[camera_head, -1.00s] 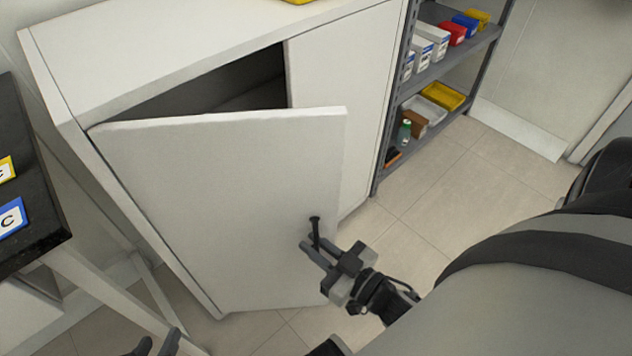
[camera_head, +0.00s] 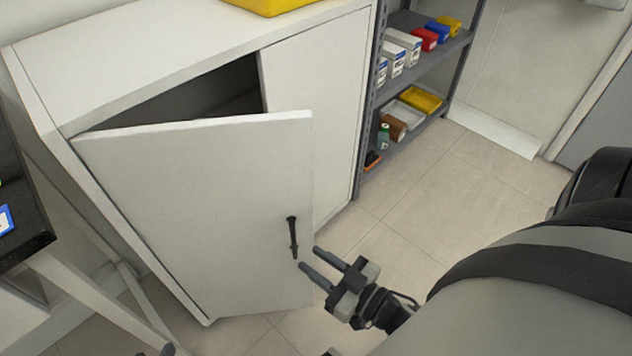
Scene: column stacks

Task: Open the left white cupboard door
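The left white cupboard door (camera_head: 200,200) stands partly open, swung outward from the white cupboard (camera_head: 180,50). A dark gap shows above it into the cupboard. Its black handle (camera_head: 293,238) is upright near the door's free edge. My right gripper (camera_head: 308,261) is just right of and below the handle, with its two fingers apart and nothing between them. It looks clear of the handle. The right cupboard door (camera_head: 315,100) is shut. At the bottom edge, a small dark tip (camera_head: 168,349) shows, probably of my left gripper; its fingers cannot be made out.
A grey shelf rack (camera_head: 367,120) with boxes and bins stands right of the cupboard. A dark-topped table (camera_head: 25,235) is at the left edge. A yellow bin (camera_head: 265,5) sits on the cupboard. The tiled floor (camera_head: 430,190) at right is clear.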

